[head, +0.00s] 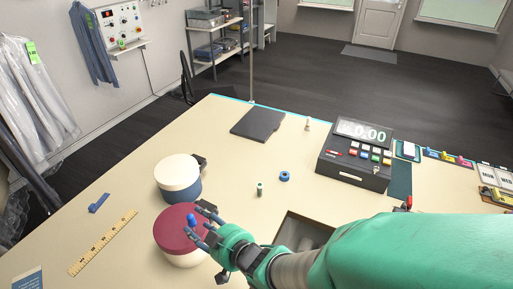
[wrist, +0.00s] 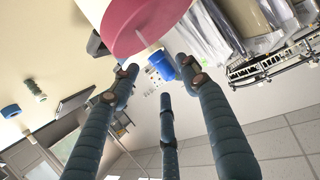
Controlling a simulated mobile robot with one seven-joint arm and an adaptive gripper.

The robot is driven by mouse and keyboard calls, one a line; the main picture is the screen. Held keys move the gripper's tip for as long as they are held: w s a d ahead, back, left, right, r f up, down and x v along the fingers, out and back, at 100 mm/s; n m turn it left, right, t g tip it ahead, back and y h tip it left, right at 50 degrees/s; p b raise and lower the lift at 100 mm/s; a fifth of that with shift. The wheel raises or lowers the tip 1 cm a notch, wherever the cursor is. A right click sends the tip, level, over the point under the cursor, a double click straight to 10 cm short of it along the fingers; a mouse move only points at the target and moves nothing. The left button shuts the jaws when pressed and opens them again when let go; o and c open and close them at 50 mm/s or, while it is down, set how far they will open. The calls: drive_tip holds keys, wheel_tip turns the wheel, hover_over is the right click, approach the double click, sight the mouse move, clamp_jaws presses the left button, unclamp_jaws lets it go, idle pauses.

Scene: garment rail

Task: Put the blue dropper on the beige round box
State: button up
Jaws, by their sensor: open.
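The blue dropper (head: 191,219) stands on the maroon lid of a round box (head: 171,222) with a cream body. In the wrist view, the dropper's blue bulb (wrist: 161,66) and pale stem show against the maroon lid (wrist: 140,22). A round box with a beige lid (head: 177,169) and a blue body stands just behind the maroon-lidded one. My gripper (head: 205,228) is open, its dark fingers around or close beside the dropper; it also shows in the wrist view (wrist: 158,75). I cannot tell whether any finger touches the dropper.
A cash register (head: 355,155) stands further right. A wooden ruler (head: 103,243) lies at left.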

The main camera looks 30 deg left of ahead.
drive_tip(key=p+v, duration=0.1)
drive_tip(key=v, duration=0.8)
drive_tip(key=shift+d+r, duration=0.15)
drive_tip(key=shift+d, duration=0.2)
idle(0.7)
drive_tip(key=w+d+r+m+t+h, duration=0.2)
drive_tip(key=w+d+r+m+h, duration=0.1)
drive_tip(key=w+d, duration=0.55)
drive_tip(key=w+d+r+m+t+h, duration=0.3)
drive_tip(key=w+d, duration=0.4)
drive_tip(key=d, duration=0.3)
drive_tip(key=d+r+m+h, duration=0.4)
drive_tip(key=d+h, duration=0.1)
drive_tip(key=d, duration=1)
drive_tip(key=s+d+r+m+g+h, duration=0.1)
drive_tip(key=s+d+r+m, duration=0.1)
drive_tip(key=s+d, duration=0.4)
drive_tip(key=s+d+r+m+g+h, duration=0.1)
drive_tip(key=s+d+r+m+g, duration=0.1)
drive_tip(key=s+d, duration=0.5)
drive_tip(key=shift+d+r+m+g, duration=0.3)
drive_tip(key=shift+d+r+m, duration=0.2)
drive_tip(key=shift+d+r, duration=0.3)
drive_tip(key=shift+a, duration=0.1)
